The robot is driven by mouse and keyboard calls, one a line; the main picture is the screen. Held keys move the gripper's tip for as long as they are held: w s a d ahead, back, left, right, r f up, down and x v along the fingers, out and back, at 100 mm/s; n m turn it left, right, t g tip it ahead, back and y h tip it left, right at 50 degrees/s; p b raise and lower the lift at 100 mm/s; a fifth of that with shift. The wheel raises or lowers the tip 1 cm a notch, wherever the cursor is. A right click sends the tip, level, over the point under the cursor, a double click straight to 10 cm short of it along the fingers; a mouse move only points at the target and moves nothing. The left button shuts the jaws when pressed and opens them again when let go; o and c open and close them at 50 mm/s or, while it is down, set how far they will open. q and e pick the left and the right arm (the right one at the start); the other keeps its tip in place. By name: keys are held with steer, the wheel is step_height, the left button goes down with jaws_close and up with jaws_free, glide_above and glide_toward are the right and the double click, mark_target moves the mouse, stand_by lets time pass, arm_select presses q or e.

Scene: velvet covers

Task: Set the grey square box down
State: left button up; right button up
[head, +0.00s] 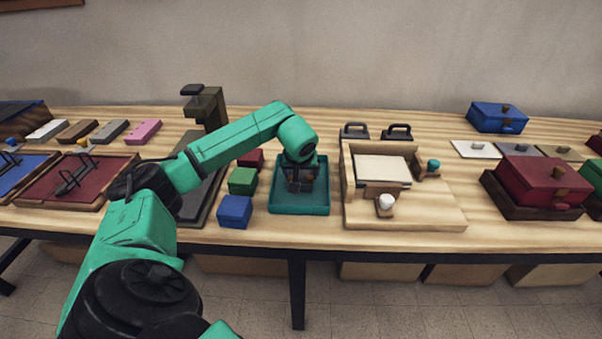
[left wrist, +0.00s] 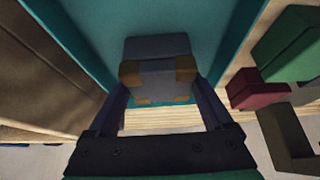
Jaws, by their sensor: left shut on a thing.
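The grey square box (left wrist: 157,48) is between the fingers of my left gripper (left wrist: 158,88) in the left wrist view, with brownish pads against its two sides. My left gripper (head: 300,186) is shut on it, over the teal tray (head: 300,209) in the head view. The arm and fingers hide most of the box there. The box is inside the tray's outline; I cannot tell whether it touches the tray floor. My right gripper is not in view.
Blue (head: 235,211), green (head: 243,181) and dark red (head: 250,159) boxes stand in a row left of the tray. A wooden fixture (head: 431,212) with a pale panel is close on the right. A dark press-like stand (head: 206,108) is behind left.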

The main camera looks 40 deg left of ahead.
arm_select(q)
steer(key=shift+f, duration=0.15)
steer(key=o, duration=1.2)
steer(key=shift+o, duration=0.2)
steer(key=shift+r, duration=0.3)
steer(key=v, duration=1.2)
steer(key=shift+f, duration=0.1)
